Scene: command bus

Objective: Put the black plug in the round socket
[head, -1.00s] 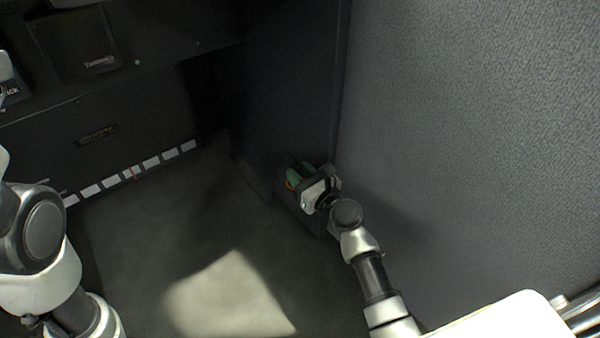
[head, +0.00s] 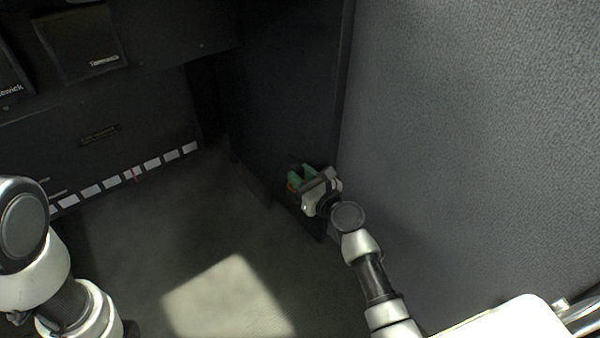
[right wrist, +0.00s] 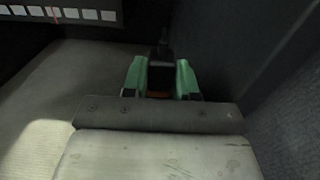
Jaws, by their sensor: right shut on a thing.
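My right gripper (head: 298,178) has green fingers and is low beside the dark panel, near the floor. In the right wrist view its green fingers (right wrist: 161,78) stand on either side of a dark object, the black plug (right wrist: 162,52), which sticks out past the fingertips. The gripper is shut on it. A small orange-brown patch shows between the fingers, near the palm. I cannot make out the round socket in either view. My left arm shows at the left of the head view, but its gripper is out of frame.
A dark upright panel (head: 285,90) stands directly behind the right gripper. A grey textured wall (head: 460,130) rises close on the right. The grey floor (head: 150,240) is open to the left, up to a dark cabinet (head: 60,150) with a row of white labels.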

